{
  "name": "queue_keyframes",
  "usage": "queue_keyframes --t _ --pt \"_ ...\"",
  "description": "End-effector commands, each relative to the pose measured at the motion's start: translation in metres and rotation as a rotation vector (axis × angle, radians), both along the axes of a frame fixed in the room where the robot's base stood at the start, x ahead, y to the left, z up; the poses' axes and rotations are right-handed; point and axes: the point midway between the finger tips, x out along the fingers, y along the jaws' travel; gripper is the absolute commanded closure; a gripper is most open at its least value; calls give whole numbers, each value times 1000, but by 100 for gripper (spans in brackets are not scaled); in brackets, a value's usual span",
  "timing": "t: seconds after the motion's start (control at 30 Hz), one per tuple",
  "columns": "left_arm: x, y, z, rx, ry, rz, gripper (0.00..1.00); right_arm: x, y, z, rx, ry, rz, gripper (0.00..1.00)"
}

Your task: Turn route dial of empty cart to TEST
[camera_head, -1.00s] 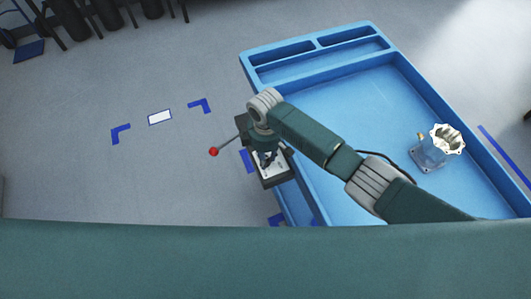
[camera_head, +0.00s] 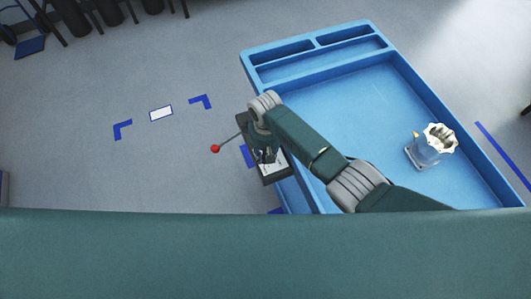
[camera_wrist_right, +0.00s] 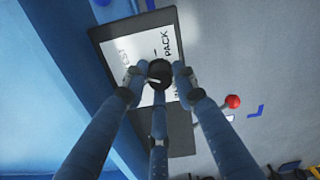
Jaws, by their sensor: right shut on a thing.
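The route dial is a round black knob (camera_wrist_right: 160,72) with a pale pointer mark, on a white label plate in a dark box (camera_head: 276,172) at the blue cart's (camera_head: 350,115) left side. The plate reads PACK on the right in the right wrist view; lettering on the left looks like TEST, and another word is partly hidden. My right gripper (camera_head: 266,157) is at the box, its fingers (camera_wrist_right: 159,86) shut around the knob. In the head view the gripper hides the knob. The cart's tray holds one clear-and-metal housing (camera_head: 432,147). My left gripper is not in view.
A thin lever with a red ball (camera_head: 215,148) sticks out left of the box; the ball also shows in the right wrist view (camera_wrist_right: 233,101). Blue corner marks (camera_head: 201,102) and a white floor label (camera_head: 161,113) lie on clear grey floor. Dark objects stand at top left.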

Motion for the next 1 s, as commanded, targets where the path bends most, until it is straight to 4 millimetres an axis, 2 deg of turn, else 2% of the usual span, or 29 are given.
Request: queue_keyframes --t 0.47,0.5,0.6,0.87,1.0 --pt "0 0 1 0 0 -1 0 0 0 0 1 -1 -15 99" --pt "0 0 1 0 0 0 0 0 0 0 1 -1 -15 69" --pt "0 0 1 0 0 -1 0 0 0 0 1 -1 -14 54" --pt "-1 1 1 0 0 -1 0 0 0 1 1 -1 -14 54" --pt "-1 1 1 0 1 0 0 1 1 9 2 -2 -14 54"
